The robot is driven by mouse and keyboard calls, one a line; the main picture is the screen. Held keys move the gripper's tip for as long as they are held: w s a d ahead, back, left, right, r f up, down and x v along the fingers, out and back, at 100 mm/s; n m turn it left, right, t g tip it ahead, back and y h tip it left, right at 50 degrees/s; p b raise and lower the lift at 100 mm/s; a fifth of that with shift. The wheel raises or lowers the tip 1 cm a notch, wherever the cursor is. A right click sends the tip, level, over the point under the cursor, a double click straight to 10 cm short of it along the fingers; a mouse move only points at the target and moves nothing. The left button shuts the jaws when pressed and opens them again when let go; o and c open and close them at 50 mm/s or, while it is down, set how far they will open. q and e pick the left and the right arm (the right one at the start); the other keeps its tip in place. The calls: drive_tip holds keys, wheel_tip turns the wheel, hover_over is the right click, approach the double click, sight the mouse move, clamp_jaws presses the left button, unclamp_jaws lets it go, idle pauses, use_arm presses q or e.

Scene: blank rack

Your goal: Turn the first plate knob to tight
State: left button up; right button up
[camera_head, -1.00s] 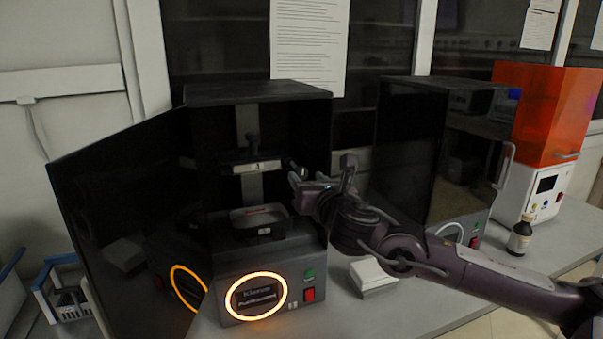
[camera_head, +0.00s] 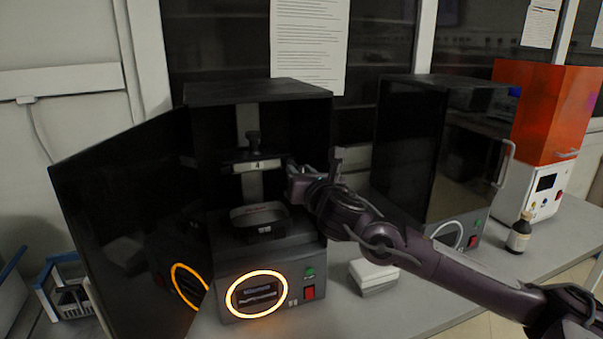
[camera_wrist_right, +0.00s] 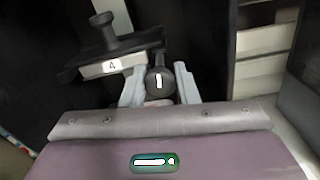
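The plate knob (camera_wrist_right: 158,84) is dark and round with a white line on its face, pointing roughly upright in the right wrist view. It sits at the right end of the build plate holder (camera_wrist_right: 112,66), which carries a white label with a 4. My right gripper (camera_wrist_right: 160,78) is open, with one grey finger on each side of the knob; whether the fingers touch it I cannot tell. In the head view my right gripper (camera_head: 308,168) reaches into the open left printer (camera_head: 298,262) from the right and hides the knob. My left gripper is not in view.
A dark upright knob (camera_head: 253,142) tops the holder, above a resin tray (camera_head: 258,232). The printer's open door (camera_head: 115,200) stands left. A closed second printer (camera_head: 405,150), a white box (camera_head: 373,274) and a brown bottle (camera_head: 520,234) are on the right.

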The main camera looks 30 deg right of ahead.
drive_tip(key=c, duration=0.4)
drive_tip(key=shift+c, duration=0.2)
